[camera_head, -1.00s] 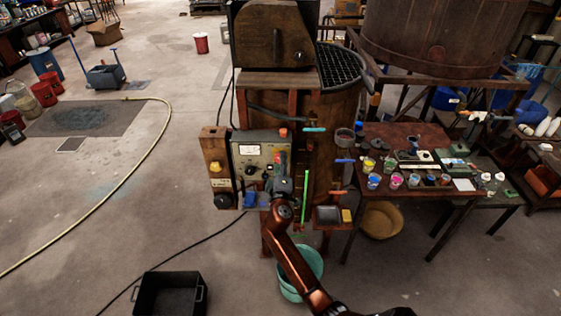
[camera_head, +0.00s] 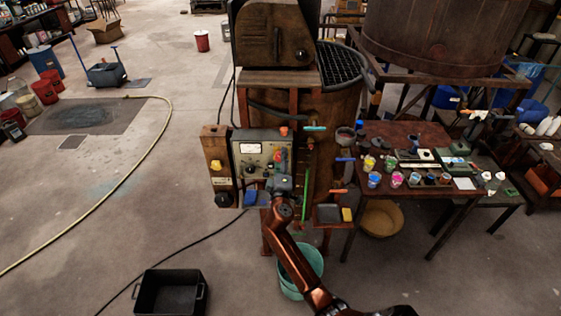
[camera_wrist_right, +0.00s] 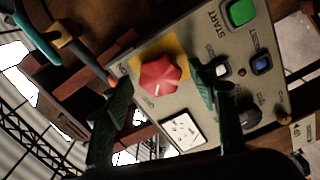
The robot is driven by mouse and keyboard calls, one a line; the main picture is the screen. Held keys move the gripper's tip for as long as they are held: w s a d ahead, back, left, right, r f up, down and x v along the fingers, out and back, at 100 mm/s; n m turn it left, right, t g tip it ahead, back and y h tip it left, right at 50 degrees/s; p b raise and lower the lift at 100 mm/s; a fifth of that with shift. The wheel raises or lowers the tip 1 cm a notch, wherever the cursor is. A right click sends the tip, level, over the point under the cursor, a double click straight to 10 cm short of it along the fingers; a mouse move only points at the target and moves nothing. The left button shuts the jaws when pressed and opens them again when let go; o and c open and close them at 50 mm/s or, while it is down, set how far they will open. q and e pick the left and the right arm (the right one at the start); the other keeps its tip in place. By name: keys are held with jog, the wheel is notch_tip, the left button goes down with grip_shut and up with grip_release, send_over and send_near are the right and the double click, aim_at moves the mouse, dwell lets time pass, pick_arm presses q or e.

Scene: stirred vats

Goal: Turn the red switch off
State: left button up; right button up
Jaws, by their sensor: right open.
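The red switch (camera_wrist_right: 160,76) is a faceted red knob on a yellow square plate, on the grey control panel (camera_wrist_right: 215,72). In the head view its red (camera_head: 277,154) shows small on the right part of the panel (camera_head: 249,135), just beyond my right gripper (camera_head: 281,168). In the right wrist view my right gripper (camera_wrist_right: 160,72) is open, with one dark green finger on each side of the knob. I cannot tell whether the fingers touch it. My left gripper is out of view.
The panel also has a green START button (camera_wrist_right: 241,12), a blue button (camera_wrist_right: 262,64), a dark knob (camera_wrist_right: 246,118) and a white meter (camera_wrist_right: 182,132). A cluttered table (camera_head: 414,132) stands to the right. A teal bucket (camera_head: 298,280) is below my arm.

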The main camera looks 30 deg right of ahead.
jog(key=v, duration=1.2)
dwell(0.3)
